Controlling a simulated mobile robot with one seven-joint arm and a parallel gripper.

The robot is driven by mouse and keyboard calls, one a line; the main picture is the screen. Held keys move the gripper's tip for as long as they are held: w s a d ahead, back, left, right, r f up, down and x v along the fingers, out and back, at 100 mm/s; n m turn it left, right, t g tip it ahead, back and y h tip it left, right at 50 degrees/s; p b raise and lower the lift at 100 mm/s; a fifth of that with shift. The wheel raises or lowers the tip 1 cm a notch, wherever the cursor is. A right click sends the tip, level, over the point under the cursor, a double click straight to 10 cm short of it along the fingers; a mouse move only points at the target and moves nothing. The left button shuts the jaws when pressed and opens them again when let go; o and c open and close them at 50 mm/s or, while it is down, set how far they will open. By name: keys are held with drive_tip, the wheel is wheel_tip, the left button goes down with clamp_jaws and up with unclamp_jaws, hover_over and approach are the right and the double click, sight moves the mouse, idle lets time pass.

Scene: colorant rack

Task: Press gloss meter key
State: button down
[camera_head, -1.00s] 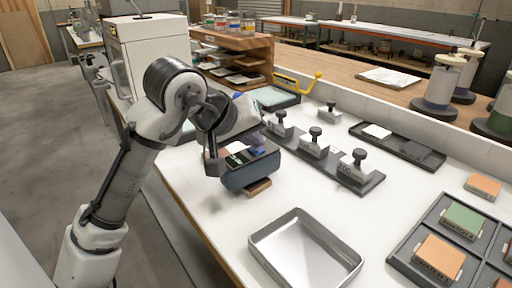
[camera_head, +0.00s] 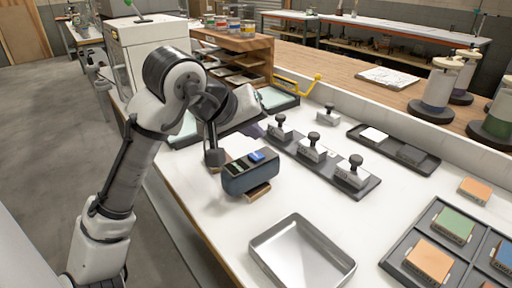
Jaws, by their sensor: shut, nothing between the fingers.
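The gloss meter (camera_head: 249,179) is a dark blue-grey box on the white bench, resting on a small brown block (camera_head: 257,192). Its top carries a dark display (camera_head: 235,167) and a bright blue key (camera_head: 257,156), both uncovered. My gripper (camera_head: 214,158) appears as a dark, narrow, downward-pointing end just left of the meter's top. It is shut and empty, with a small gap between it and the blue key. Whether it touches the meter's left side cannot be told. My wrist is above and behind the meter.
A metal tray (camera_head: 258,246) lies in front of the meter. A dark rail with several black-knobbed blocks (camera_head: 312,150) stands to the right. A compartment tray of coloured blocks (camera_head: 398,262) is at lower right. Bare bench lies between the meter and the rail.

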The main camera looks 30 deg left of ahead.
wheel_tip(320, 180, up, 3)
drive_tip(key=shift+f+p, duration=0.1)
drive_tip(key=shift+p, duration=0.8)
drive_tip(key=shift+f, duration=0.1)
